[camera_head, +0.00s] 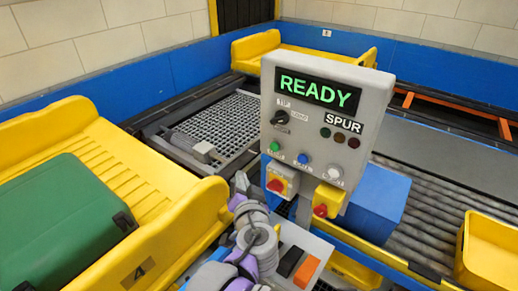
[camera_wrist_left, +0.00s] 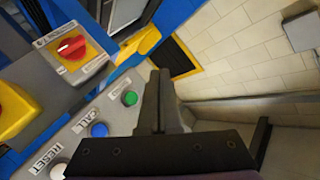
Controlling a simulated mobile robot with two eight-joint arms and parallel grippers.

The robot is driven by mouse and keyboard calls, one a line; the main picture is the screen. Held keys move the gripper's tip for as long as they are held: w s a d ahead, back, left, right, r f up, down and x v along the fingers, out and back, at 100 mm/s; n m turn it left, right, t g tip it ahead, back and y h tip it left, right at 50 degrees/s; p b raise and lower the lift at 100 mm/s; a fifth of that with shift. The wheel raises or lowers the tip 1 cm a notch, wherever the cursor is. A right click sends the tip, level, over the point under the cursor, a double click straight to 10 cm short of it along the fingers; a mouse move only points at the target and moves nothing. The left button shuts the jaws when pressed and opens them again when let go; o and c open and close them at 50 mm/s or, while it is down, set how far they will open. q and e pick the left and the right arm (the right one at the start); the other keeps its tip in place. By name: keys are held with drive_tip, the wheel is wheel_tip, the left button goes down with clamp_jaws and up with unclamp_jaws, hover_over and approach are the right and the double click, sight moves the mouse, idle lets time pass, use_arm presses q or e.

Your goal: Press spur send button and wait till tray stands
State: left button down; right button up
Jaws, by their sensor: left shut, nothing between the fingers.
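The grey control panel (camera_head: 310,105) shows READY in green above a SPUR label. Along its lower part are a green button (camera_head: 275,147), a blue button (camera_head: 303,158) and a white button (camera_head: 336,171). In the left wrist view the blue button (camera_wrist_left: 98,130) reads CALL and the white button (camera_wrist_left: 58,172) reads RESET; I cannot read the label of the green button (camera_wrist_left: 130,98). My left gripper (camera_head: 240,183) is shut and empty, left of and below the green button. Its closed fingers (camera_wrist_left: 158,95) appear beside that button, apparently apart from it. My right gripper is out of view.
Red switches on yellow mounts (camera_head: 277,184) (camera_head: 326,201) project below the buttons. Another yellow tray (camera_head: 258,44) stands behind the panel. A blue box (camera_head: 380,195) and rollers (camera_head: 440,205) lie to the right.

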sight(275, 147)
use_arm(q)
drive_tip(key=shift+w+d+r+t, duration=0.15)
drive_tip(key=shift+d+r, duration=0.15)
drive_tip(key=shift+d, duration=0.1)
drive_tip(key=shift+w+d+r+t, duration=0.1)
drive_tip(key=shift+d+r+t, duration=0.05)
drive_tip(key=shift+d+r, duration=0.2)
drive_tip(key=shift+w+d, duration=0.1)
drive_tip(key=shift+d, duration=0.05)
drive_tip(key=w+d+b, duration=0.1)
drive_tip(key=w+d, duration=0.4)
drive_tip(key=w, duration=0.2)
idle(1.9)
